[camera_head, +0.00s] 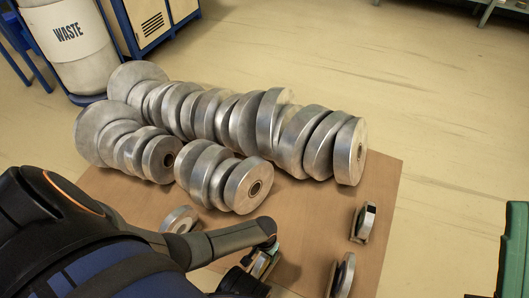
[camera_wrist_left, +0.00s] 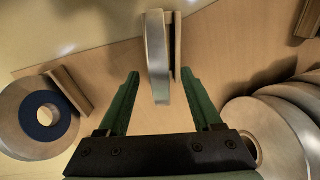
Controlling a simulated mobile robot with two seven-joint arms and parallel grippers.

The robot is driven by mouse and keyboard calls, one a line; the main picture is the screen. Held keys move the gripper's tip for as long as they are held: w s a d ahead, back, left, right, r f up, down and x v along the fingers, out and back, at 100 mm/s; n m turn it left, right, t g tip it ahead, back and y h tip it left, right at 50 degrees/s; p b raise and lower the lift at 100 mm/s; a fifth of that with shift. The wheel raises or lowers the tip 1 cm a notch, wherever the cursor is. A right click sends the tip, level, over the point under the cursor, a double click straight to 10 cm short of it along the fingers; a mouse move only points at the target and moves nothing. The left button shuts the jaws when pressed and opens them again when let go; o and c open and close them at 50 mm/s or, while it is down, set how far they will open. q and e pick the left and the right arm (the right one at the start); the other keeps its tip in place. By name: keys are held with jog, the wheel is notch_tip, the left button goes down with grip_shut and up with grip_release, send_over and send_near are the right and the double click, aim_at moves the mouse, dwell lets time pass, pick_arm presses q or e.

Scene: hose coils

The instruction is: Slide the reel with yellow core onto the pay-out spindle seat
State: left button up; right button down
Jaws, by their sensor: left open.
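My left gripper (camera_head: 263,260) is low over the front of the brown table, its green fingers partly hidden by its own wrist. In the left wrist view, the gripper (camera_wrist_left: 160,74) is open. A narrow metal reel (camera_wrist_left: 156,55) stands edge-on against a small wooden block, in line with the gap between the fingers, with clear space on both sides. Its core is hidden. No yellow core shows, and I cannot pick out the spindle seat.
Rows of several metal discs (camera_head: 348,150) fill the back of the table (camera_head: 385,180). Single reels stand at the front left (camera_head: 180,219), right (camera_head: 364,222) and front right (camera_head: 344,276). A waste bin (camera_head: 75,50) stands on the floor behind.

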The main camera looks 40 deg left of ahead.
pick_arm(q)
jog(key=shift+f, duration=0.55)
jog(key=shift+r, duration=0.1)
jog(key=shift+c, duration=0.2)
grip_shut()
dwell(0.6)
jog(key=shift+w+d, duration=0.1)
